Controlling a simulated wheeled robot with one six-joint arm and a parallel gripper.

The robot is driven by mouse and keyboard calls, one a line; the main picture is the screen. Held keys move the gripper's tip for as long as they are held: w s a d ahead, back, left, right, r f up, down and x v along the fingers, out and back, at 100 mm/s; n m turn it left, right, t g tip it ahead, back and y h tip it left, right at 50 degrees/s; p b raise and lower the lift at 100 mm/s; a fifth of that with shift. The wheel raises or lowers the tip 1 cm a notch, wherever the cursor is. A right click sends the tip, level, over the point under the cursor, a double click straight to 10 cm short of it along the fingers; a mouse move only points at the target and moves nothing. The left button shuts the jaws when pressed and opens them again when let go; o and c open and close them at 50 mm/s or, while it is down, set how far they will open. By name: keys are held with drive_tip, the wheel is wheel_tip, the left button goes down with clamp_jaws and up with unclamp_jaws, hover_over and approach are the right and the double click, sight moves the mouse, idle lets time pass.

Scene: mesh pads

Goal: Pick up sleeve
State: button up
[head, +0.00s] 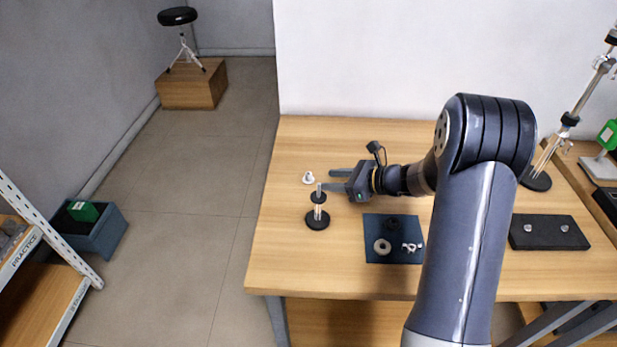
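A small white flanged piece (308,178), which looks like the sleeve, stands on the wooden table near its left side. My gripper (327,180) reaches in from the right with its two dark fingers pointing left. The fingers are apart with nothing visible between them. The white piece is just left of the fingertips, with a small gap in the picture. The fingers' height above the table is hard to tell.
A post on a round black base (317,220) stands just in front of the fingers. A blue mat (371,255) holds a grey ring (382,247) and several small parts. A black block (548,232) lies to the right. The table's left front is clear.

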sight(311, 177)
drive_tip(key=x, duration=0.3)
drive_tip(key=p+x, duration=0.1)
drive_tip(key=x, duration=0.1)
drive_tip(key=shift+w+a, duration=0.2)
drive_tip(key=shift+w, duration=0.2)
drive_tip(key=shift+c, duration=0.2)
drive_tip(key=c, duration=0.7)
wheel_tip(311, 177, up, 9)
drive_tip(key=s+d+r+p, duration=0.2)
drive_tip(key=s+r+p, duration=0.4)
drive_tip(key=s, duration=0.8)
drive_tip(key=shift+d+r, duration=0.3)
drive_tip(key=shift+r, duration=1.3)
